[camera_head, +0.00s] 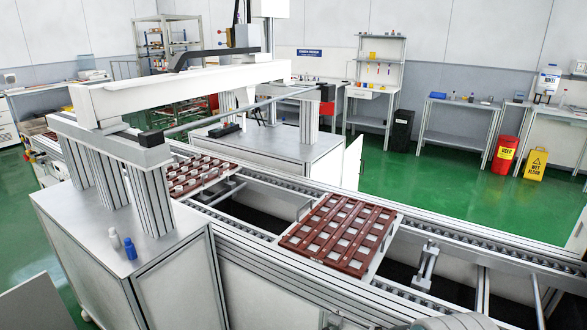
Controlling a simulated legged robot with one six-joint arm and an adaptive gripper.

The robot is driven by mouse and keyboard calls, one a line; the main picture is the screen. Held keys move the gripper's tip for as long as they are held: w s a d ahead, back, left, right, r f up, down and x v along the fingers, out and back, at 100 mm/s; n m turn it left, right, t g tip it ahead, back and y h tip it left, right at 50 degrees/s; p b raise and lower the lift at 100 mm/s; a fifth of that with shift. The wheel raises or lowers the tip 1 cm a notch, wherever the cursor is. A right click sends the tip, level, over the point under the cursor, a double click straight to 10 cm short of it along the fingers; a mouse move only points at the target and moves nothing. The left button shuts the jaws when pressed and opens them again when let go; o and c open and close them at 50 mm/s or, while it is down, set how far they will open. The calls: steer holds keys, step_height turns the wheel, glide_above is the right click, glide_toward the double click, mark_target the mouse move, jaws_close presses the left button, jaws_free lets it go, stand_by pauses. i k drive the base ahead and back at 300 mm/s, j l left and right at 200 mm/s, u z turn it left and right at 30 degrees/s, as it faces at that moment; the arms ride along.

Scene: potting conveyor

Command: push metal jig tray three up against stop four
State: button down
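A red-brown jig tray (318,240) with a grid of pale squares lies on the conveyor right of the picture's middle, on a pale carrier plate. A second red-brown tray (203,173) lies farther up the line, partly behind the gantry post. No numbers are readable, so I cannot tell which is tray three. A metal bracket (428,262), possibly a stop, stands between the rails to the right of the nearer tray, with a gap between them. I cannot tell whether it is stop four. My gripper is not in view.
The conveyor rail (484,260) runs from upper left to lower right. A white gantry (180,92) spans the line. White and blue bottles (130,248) stand on the left cabinet. Green floor behind the line is open, with a yellow wet-floor sign (535,163) at the far right.

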mark_target(350, 237)
steer(key=z, duration=0.3)
steer(key=i+j+z, duration=0.25)
steer(key=j+z, duration=0.25)
steer(key=i+j+z, duration=0.25)
steer(key=i+j, duration=0.1)
steer(key=j, duration=0.4)
steer(key=i+j+z, duration=0.1)
steer(key=j, duration=0.4)
steer(key=i+j, duration=0.1)
steer(key=j, duration=0.4)
steer(key=z, duration=0.05)
